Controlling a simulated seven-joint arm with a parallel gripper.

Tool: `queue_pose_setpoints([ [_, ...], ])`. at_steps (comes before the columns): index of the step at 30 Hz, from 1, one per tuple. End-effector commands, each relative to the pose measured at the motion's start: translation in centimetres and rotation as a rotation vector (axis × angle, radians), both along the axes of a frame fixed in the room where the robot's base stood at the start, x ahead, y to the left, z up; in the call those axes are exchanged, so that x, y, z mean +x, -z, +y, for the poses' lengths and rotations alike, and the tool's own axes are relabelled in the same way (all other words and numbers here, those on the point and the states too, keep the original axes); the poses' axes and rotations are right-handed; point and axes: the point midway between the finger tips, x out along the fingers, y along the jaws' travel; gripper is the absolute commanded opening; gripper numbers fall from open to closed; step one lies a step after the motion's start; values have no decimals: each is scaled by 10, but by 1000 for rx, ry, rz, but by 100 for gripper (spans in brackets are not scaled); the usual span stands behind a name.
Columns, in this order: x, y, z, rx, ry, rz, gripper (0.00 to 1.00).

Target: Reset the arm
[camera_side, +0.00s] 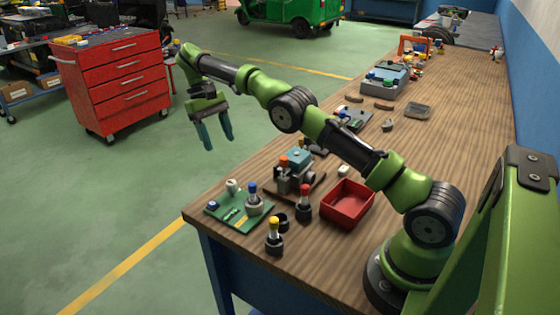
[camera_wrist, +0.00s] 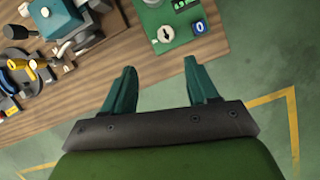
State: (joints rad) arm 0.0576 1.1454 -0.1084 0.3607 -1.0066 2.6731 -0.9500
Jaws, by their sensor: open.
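My gripper (camera_side: 216,137) hangs at the end of the outstretched green arm in the side view, out past the bench's left edge and above the green floor. Its two teal fingers point down and stand apart with nothing between them.
A green board (camera_side: 225,213) with knobs, a device with a teal block (camera_side: 296,157), a red tray (camera_side: 347,204) and yellow- (camera_side: 274,235) and red-topped (camera_side: 304,203) posts stand on the near bench. A red drawer cabinet (camera_side: 112,80) stands on the floor behind my gripper.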

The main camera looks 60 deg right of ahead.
Motion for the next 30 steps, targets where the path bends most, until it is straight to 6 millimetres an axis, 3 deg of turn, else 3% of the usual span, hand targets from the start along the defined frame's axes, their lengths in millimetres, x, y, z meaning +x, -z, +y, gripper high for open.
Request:
queue_pose_setpoints([
  [3, -5, 23, -13, -45, -16, 32, 58],
  [5, -9, 23, -18, -61, -27, 26, 58],
  [14, -45, -19, -17, -74, -43, -153, 58],
  [22, -112, -63, 13, -19, 16, -417, 58],
  [30, -198, -82, 45, 56, 110, -676, 58],
])
